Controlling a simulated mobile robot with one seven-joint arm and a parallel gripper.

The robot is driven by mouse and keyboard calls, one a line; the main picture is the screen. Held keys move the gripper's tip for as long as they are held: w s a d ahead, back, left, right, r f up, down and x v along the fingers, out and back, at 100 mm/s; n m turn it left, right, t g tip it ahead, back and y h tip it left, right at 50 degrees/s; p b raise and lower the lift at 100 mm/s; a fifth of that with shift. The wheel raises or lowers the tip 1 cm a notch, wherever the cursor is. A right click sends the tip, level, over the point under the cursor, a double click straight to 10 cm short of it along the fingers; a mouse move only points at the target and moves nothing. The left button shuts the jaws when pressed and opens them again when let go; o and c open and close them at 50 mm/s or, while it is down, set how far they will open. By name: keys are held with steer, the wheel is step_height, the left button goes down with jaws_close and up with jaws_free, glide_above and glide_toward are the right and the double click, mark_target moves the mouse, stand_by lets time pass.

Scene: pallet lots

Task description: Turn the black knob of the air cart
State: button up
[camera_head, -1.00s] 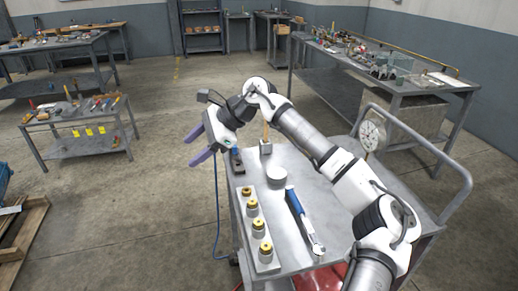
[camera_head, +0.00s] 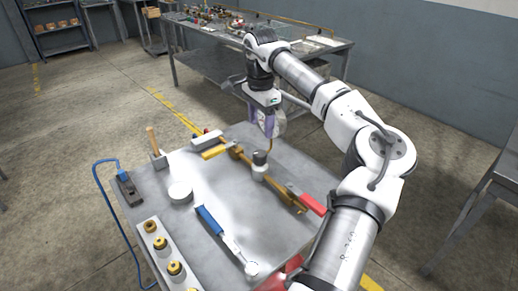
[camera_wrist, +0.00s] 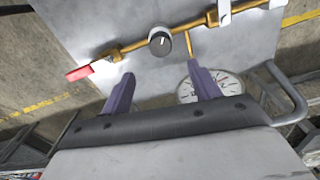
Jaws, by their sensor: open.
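The black knob (camera_head: 260,158) stands on a white round body on a brass pipe (camera_head: 285,189) fixed along the grey cart top (camera_head: 290,232). In the wrist view the knob (camera_wrist: 160,39) shows a white mark on its face. My gripper (camera_head: 268,124) points down above the far right side of the cart, behind and above the knob. In the wrist view my gripper's (camera_wrist: 160,73) two purple fingers are spread with nothing between them. The knob lies ahead of the fingertips, centred between them and apart from both.
A red lever (camera_head: 313,204) sits at the pipe's right end. A round dial gauge (camera_wrist: 208,86) shows partly behind a finger.

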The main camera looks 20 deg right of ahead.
mark_target(260, 153)
step_height(260, 153, down, 11)
steer(key=shift+r+p, duration=0.1)
steer(key=shift+p, duration=0.9)
steer(key=c, duration=1)
steer(key=shift+o, duration=0.2)
steer(key=shift+m+b, duration=0.65)
steer(key=shift+m, duration=0.25)
steer(key=m+b, duration=0.1)
steer(key=m, duration=0.2)
steer(key=o, duration=1)
steer(key=shift+c, duration=0.2)
